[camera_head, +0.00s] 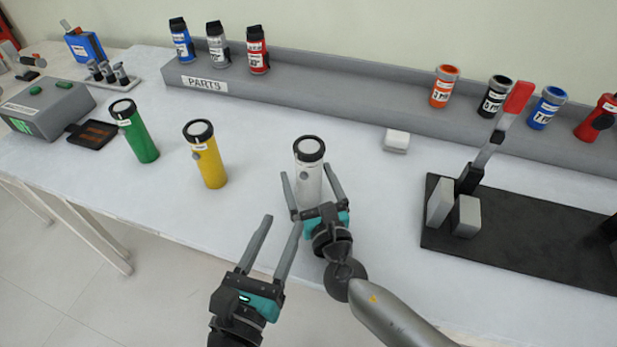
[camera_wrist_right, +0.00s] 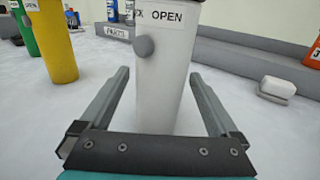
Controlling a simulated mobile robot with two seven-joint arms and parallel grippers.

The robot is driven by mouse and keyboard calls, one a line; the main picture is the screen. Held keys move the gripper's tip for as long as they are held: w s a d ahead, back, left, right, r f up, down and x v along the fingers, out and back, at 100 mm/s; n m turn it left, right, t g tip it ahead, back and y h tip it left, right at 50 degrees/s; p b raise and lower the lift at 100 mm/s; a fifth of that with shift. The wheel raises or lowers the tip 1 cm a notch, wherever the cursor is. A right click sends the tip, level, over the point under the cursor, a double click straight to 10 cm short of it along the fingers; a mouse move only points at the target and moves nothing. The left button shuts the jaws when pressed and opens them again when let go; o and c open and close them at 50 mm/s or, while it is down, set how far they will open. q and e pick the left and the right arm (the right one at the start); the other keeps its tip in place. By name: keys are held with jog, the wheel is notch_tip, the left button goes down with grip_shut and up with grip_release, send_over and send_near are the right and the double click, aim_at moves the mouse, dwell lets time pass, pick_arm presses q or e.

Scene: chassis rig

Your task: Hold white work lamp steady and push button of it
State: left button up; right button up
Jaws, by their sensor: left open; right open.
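The white work lamp (camera_head: 309,174) stands upright near the middle of the table, with a dark ring around its top. In the right wrist view the white lamp (camera_wrist_right: 165,85) shows a round grey button (camera_wrist_right: 144,46) and a label reading "OPEN". My right gripper (camera_head: 307,171) is open, with one finger on each side of the lamp's body. Gaps show between the fingers and the lamp in the wrist view. My left gripper (camera_head: 282,222) is open and empty, at the table's front edge, to the left of and nearer than the lamp.
A yellow lamp (camera_head: 209,165) and a green lamp (camera_head: 138,138) stand to the left. A grey shelf (camera_head: 340,88) with cans runs along the back. A small white block (camera_head: 396,140) lies right of the lamp. A black plate (camera_head: 520,235) with a red-handled lever (camera_head: 515,100) is at right.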

grip_shut()
pick_arm(q)
grip_shut()
dwell(0.9)
dwell(0.8)
dwell(0.6)
